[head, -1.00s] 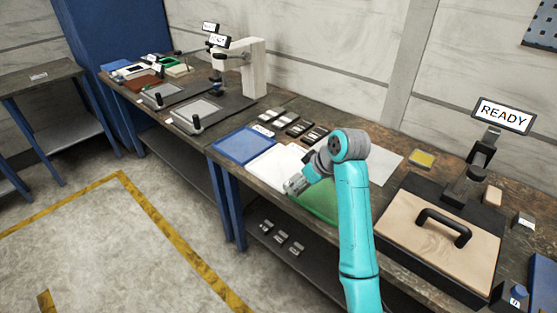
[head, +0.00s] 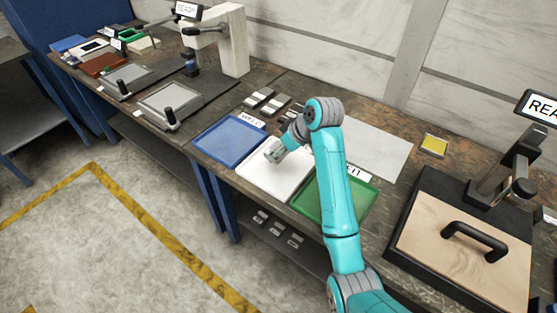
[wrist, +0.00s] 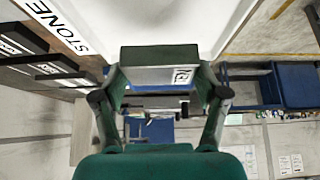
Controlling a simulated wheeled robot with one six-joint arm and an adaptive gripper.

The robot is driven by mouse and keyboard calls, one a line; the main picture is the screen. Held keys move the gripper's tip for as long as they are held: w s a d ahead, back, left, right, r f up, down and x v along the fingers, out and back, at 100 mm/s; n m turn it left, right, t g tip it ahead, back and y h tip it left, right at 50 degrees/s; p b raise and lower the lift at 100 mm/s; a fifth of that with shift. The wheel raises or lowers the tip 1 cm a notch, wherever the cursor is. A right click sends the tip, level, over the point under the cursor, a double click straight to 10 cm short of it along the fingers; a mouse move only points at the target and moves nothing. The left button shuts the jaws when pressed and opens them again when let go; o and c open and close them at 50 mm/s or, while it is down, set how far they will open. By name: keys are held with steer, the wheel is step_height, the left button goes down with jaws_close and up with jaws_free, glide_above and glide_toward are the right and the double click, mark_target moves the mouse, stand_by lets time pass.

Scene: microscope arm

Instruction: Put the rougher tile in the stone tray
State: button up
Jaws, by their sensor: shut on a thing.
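My gripper (wrist: 160,72) is shut on a dark tile (wrist: 145,55) with a small white label on its face. In the wrist view the tile sits between both fingers, in front of the white tray marked STONE (wrist: 150,18). The same white tray (head: 268,188) lies in the middle of the bench in the head view. My wrist is over its back part there, and the held tile is hidden. I cannot tell whether the tile touches the tray. Several other dark tiles with white labels (head: 259,98) lie behind the trays; some show in the wrist view (wrist: 62,68).
A blue tray (head: 230,142) is left of the white tray and a green tray (head: 350,198) is right of it. A pale sheet (head: 375,150) and a yellow square (head: 434,146) lie behind. A black-framed board with a handle (head: 470,238) fills the right.

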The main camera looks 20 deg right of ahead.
mark_target(275, 166)
steer(key=shift+f, duration=2.8)
steer(key=shift+f, duration=0.1)
steer(key=o, duration=1.8)
steer(key=shift+c, duration=0.2)
steer(key=v, duration=1.2)
steer(key=shift+s, duration=0.1)
